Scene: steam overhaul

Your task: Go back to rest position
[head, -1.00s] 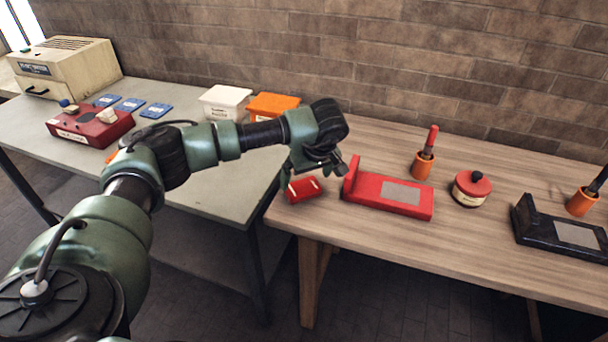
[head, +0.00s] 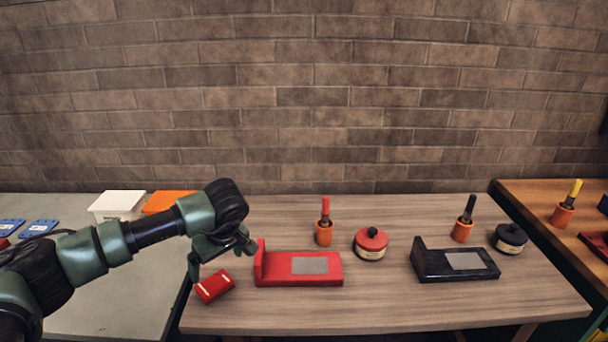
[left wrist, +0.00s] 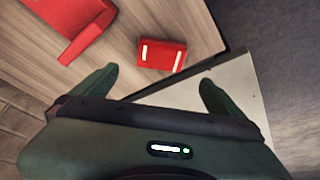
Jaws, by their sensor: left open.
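My left gripper (head: 222,262) is over the left end of the wooden table (head: 400,306), close to a small red block with white stripes (head: 215,286). In the left wrist view its two fingers (left wrist: 158,88) are spread apart with nothing between them. The red block (left wrist: 161,55) lies on the wood near the table edge, beyond the fingertips and apart from them. A red fixture with a grey plate (head: 308,267) stands just right of the gripper. My right gripper is in neither view.
A black fixture (head: 453,262), a red-lidded tin (head: 370,244), a black-lidded tin (head: 509,239) and orange holders (head: 324,234) stand further right. A grey table (head: 105,290) at left bears a white box (head: 117,206) and an orange box (head: 166,201). A brick wall (head: 330,100) closes the back.

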